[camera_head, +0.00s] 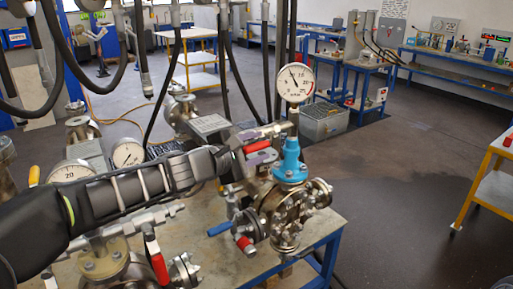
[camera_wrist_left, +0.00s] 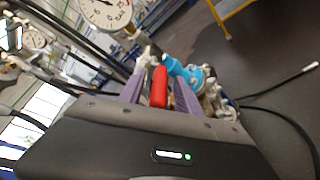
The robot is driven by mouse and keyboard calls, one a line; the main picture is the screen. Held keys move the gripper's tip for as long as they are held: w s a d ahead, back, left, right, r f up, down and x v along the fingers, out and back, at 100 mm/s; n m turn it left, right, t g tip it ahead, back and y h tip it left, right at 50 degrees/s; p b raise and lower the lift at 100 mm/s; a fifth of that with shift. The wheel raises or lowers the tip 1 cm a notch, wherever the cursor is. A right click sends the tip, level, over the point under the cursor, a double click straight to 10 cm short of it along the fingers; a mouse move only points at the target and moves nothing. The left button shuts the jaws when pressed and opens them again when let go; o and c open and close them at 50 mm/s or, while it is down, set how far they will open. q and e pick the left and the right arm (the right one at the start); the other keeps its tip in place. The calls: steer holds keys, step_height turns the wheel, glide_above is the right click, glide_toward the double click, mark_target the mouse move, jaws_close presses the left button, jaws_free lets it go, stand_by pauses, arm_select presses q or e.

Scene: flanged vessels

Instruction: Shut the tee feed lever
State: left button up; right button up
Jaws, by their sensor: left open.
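A red-handled lever (camera_head: 257,147) sits on pipework behind the blue valve body (camera_head: 291,162). It also shows as a red grip in the left wrist view (camera_wrist_left: 159,88). My left gripper (camera_head: 260,151) reaches in from the left, and its two purple fingers stand on either side of this red handle. The fingers are open; I cannot tell whether either touches the handle. I see no label that marks it as the tee feed lever. Other levers show lower down: a blue one (camera_head: 220,229), a red one (camera_head: 243,242) and another red one (camera_head: 157,262). My right gripper is not seen.
A pressure gauge (camera_head: 294,83) rises just behind the lever. Flanged steel fittings (camera_head: 292,212) crowd the bench (camera_head: 327,226) in front. Black hoses (camera_head: 233,75) hang behind. My left arm covers part of the bench. The floor (camera_head: 420,170) to the right is clear.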

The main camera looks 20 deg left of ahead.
arm_select(q)
steer(key=shift+c, duration=0.3)
jaws_close()
stand_by(1.1)
